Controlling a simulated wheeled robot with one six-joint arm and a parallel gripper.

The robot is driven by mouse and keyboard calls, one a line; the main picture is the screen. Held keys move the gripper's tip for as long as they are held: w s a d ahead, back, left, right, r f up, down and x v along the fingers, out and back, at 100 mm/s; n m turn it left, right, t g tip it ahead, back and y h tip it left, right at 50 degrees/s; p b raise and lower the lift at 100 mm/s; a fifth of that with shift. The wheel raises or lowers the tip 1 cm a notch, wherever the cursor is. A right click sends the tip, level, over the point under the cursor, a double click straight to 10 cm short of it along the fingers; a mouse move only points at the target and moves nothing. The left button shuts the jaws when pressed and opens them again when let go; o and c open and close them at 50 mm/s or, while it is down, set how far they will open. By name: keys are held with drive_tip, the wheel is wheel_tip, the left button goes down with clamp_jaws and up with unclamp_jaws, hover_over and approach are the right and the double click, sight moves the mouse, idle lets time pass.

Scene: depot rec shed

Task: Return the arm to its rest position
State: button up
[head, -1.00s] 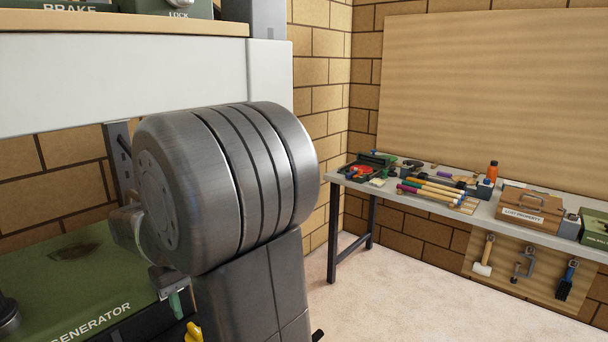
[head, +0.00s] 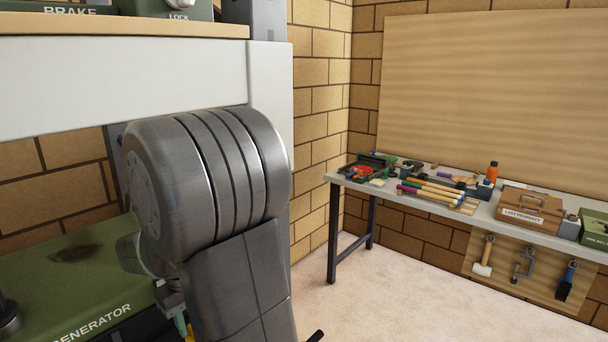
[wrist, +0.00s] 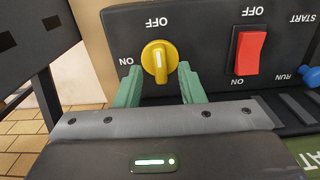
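My gripper (wrist: 158,70) is open in the wrist view, its two green fingers apart. A yellow knob (wrist: 160,60) on a dark control panel shows between the fingertips, with a visible gap on each side. The knob's white mark is upright in the picture, in line with an upside-down OFF label; ON is at its left. In the head view my arm's large grey joint fills the middle left. It hides most of the gripper, which shows only as a small green bit low beside the generator (head: 60,290).
A red rocker switch (wrist: 249,52) and a blue part (wrist: 308,76) are right of the knob. A shelf (head: 120,88) stands above and behind my arm. A workbench (head: 480,208) with tools and a brown box (head: 530,210) is at right. The floor between is clear.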

drive_tip(key=shift+f, duration=0.8)
drive_tip(key=shift+r+n, duration=0.1)
drive_tip(key=shift+n, duration=0.3)
drive_tip(key=n, duration=0.8)
drive_tip(key=shift+n, duration=0.3)
drive_tip(key=shift+r, duration=0.1)
